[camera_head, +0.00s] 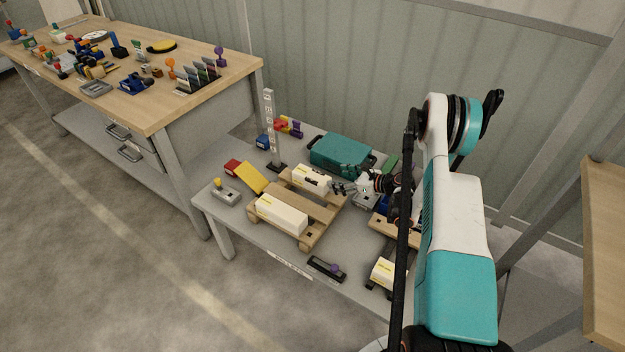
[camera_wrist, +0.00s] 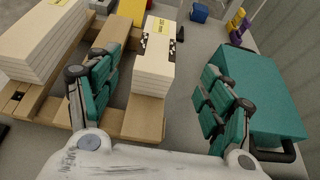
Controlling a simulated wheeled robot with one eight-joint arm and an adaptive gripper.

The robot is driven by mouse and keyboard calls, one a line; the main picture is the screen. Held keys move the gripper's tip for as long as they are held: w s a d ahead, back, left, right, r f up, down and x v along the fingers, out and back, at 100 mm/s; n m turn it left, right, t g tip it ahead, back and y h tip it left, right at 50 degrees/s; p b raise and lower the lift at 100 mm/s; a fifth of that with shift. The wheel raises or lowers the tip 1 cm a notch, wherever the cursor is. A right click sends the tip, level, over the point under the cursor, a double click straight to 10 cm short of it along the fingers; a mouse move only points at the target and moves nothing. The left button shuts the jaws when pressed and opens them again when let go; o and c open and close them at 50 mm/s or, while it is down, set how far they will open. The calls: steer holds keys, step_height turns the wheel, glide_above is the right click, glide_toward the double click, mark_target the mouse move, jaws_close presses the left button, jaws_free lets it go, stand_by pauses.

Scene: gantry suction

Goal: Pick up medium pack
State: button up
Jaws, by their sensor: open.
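A white pack (camera_head: 311,178) with a yellow label and dark marks lies at the back of a wooden pallet (camera_head: 318,229). A longer white pack (camera_head: 281,216) lies at its front. I cannot read which is medium. My gripper (camera_head: 346,188) is open beside the right end of the back pack. In the wrist view, the teal fingers of my gripper (camera_wrist: 158,82) are spread wide. The back pack (camera_wrist: 155,58) shows between and beyond them. The left finger overlaps the gap between packs; the right finger is over the side near the teal case. I cannot tell contact.
A teal case (camera_head: 341,153) stands behind the pallet, close to my gripper. A grey post (camera_head: 270,130) rises at the back left. Another white pack (camera_head: 386,273) lies at the front right, partly behind my arm. A dark handled tool (camera_head: 327,268) lies near the front edge.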

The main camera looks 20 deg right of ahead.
mark_target(315, 176)
steer(key=b+x, duration=0.1)
steer(key=x, duration=0.7)
steer(key=shift+w+a+f+b, duration=0.1)
steer(key=shift+w+b, duration=0.05)
steer(key=shift+b, duration=0.25)
steer(key=b+x, duration=0.2)
steer(key=x, duration=0.2)
steer(key=shift+a+f, duration=0.2)
steer(key=shift+a, duration=0.1)
steer(key=shift+w+a+b, duration=0.15)
steer(key=shift+w+b, duration=0.2)
steer(key=shift+w, duration=0.05)
steer(key=shift+c, duration=0.5)
steer(key=c, duration=1.3)
